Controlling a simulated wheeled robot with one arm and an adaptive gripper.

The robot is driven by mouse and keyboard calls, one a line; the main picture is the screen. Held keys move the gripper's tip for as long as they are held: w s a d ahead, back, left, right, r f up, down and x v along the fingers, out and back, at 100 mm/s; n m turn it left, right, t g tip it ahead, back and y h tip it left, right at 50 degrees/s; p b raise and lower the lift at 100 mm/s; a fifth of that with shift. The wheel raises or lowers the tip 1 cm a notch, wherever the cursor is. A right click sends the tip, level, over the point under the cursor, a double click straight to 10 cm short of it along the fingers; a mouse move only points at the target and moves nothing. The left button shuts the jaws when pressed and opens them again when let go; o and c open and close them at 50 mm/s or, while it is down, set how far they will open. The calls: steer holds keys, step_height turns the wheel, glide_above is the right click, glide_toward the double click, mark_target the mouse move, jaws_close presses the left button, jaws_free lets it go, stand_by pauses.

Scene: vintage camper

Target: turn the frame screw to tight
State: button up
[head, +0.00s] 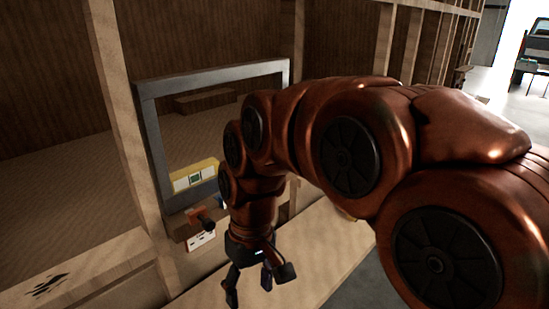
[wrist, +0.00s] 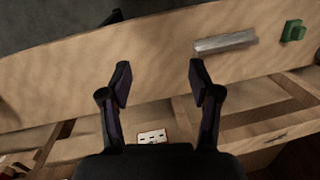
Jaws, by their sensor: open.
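A grey rectangular frame (head: 152,135) is set among the wooden studs of the wall, left of my arm in the head view. I cannot make out the frame screw for certain in either view; my arm hides part of the frame's right side. My gripper (head: 249,288) points down, below and to the right of the frame, apart from it. In the wrist view my gripper (wrist: 159,80) has its two fingers spread with nothing between them, over a pale wooden board (wrist: 60,75).
A yellow item (head: 195,175) sits at the frame's lower opening. Below are an orange-and-black object (head: 200,217) and a white plate (head: 201,240). The wrist view shows a grey bar (wrist: 225,43) and a green block (wrist: 293,31) on the board.

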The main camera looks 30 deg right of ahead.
steer(key=w+d+r+t+y, duration=0.1)
steer(key=w+d+r, duration=0.2)
steer(key=w, duration=0.5)
steer(key=w+d+r+t+y, duration=0.1)
steer(key=w+d+r, duration=0.25)
steer(key=w, duration=0.45)
steer(key=w+d+r+t+y, duration=0.15)
steer(key=w+d, duration=0.25)
steer(key=w, duration=0.5)
steer(key=w+d+t+h+p, duration=0.1)
steer(key=w+d, duration=0.3)
steer(key=d, duration=0.6)
steer(key=w+d+t+h+p, duration=0.1)
steer(key=w+d, duration=0.4)
steer(key=d, duration=0.6)
steer(key=shift+n+g, duration=0.25)
steer(key=shift+n, duration=0.05)
steer(key=shift+s+a+p+x, duration=0.1)
steer(key=shift+p+x, duration=0.1)
steer(key=shift+x, duration=1.75)
steer(key=shift+s+a+p+x, duration=0.1)
steer(key=shift+p+x, duration=0.1)
steer(key=shift+x, duration=1.75)
steer(key=c, duration=1.2)
